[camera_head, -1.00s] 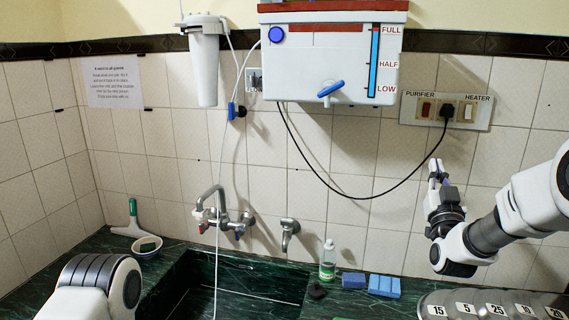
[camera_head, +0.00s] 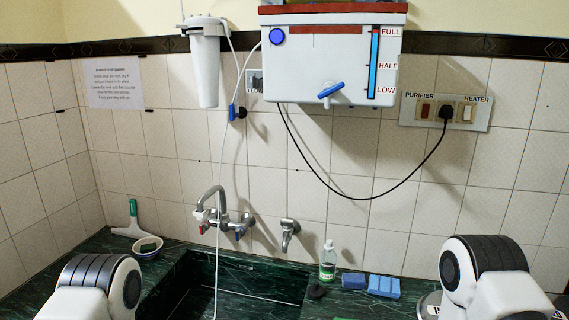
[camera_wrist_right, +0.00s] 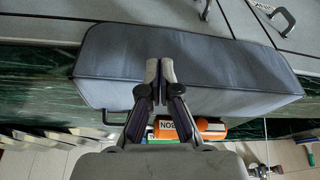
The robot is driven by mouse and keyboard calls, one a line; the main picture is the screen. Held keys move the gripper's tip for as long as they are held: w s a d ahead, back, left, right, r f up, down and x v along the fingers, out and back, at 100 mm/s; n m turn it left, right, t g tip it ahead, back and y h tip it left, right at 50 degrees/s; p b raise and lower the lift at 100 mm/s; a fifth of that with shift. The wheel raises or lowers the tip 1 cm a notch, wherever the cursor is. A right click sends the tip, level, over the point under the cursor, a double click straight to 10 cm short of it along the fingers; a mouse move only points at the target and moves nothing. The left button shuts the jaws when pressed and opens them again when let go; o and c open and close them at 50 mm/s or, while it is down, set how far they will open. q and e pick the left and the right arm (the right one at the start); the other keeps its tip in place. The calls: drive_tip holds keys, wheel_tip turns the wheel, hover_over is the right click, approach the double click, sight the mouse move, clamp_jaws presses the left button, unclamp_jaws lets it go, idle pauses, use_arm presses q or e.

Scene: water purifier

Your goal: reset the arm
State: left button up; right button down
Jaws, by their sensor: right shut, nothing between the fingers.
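My right arm (camera_head: 485,275) is folded low at the right of the head view, and its gripper is outside that view. In the right wrist view my right gripper (camera_wrist_right: 158,72) has its two fingers together, with nothing between them. It is in front of a grey, fabric-like box (camera_wrist_right: 215,65); I cannot tell whether it touches it. My left arm (camera_head: 100,285) shows at the lower left, with its gripper out of view. The white purifier (camera_head: 335,65) hangs on the wall, and the switch panel (camera_head: 445,111) is to its right.
A dark green sink (camera_head: 250,275) is set in the marble counter, under a tap (camera_head: 211,200). A bottle (camera_head: 328,262) and blue sponges (camera_head: 384,286) stand to its right.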

drive_tip(key=s+f+g+b, duration=0.1)
drive_tip(key=s+f+g, duration=0.25)
drive_tip(key=s, duration=0.85)
wheel_tip(320, 180, down, 8)
drive_tip(key=b, duration=0.9)
drive_tip(key=shift+w+a+f, duration=0.15)
drive_tip(key=shift+w+a, duration=0.05)
drive_tip(key=shift+a, duration=0.15)
drive_tip(key=shift+w, duration=0.1)
idle(1.7)
